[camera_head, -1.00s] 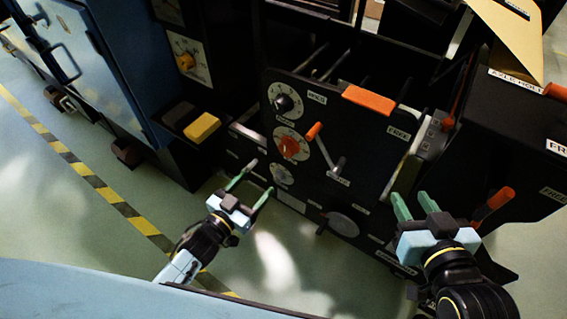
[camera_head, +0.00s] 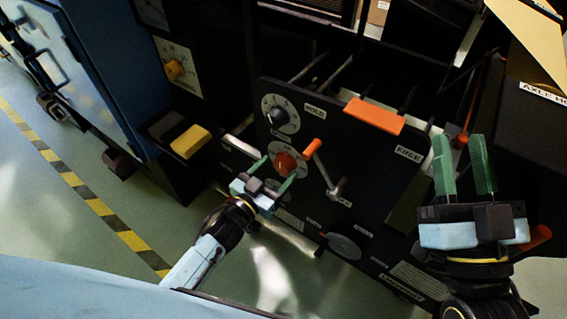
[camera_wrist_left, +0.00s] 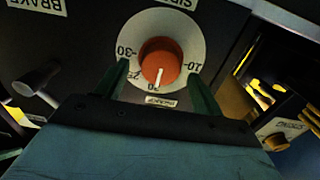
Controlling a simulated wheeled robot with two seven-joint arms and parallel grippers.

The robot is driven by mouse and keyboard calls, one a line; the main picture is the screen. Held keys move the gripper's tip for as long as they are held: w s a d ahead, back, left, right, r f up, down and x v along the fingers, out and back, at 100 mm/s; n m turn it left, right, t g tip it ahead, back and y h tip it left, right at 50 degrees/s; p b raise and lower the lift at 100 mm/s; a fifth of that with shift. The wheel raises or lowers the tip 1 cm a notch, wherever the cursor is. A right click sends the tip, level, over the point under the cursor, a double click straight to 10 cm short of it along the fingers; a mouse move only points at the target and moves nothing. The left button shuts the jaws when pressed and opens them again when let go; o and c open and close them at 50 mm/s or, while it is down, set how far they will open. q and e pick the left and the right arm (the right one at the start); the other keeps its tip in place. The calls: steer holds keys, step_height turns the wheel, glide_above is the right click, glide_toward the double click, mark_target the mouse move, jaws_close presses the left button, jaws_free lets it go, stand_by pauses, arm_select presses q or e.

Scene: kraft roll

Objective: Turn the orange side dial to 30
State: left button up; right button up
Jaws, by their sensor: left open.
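The orange side dial (camera_head: 285,163) sits on a round white scale on the black panel. In the left wrist view the dial (camera_wrist_left: 158,58) appears upside down, with 30 at the left and 10 at the right. Its white pointer line points down, near what looks like 20. My left gripper (camera_head: 278,172) is open in front of the dial. In the left wrist view its green fingers (camera_wrist_left: 159,76) stand either side of the dial's lower part, apparently not gripping it. My right gripper (camera_head: 462,155) is open and empty at the panel's right.
A crank lever with an orange handle (camera_head: 312,149) is close right of the dial. A black knob (camera_head: 279,115) is above it. A yellow block (camera_head: 190,142) juts out at the left. An orange bar (camera_head: 373,116) tops the panel. Floor is clear at lower left.

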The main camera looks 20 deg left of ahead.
arm_select(q)
steer(key=shift+x, duration=0.8)
arm_select(e)
steer(key=shift+w+d+r+t, duration=0.1)
steer(key=shift+w+r+t, duration=0.1)
steer(key=shift+r+t, duration=0.15)
arm_select(q)
steer(key=shift+c, duration=0.5)
steer(key=c, duration=0.9)
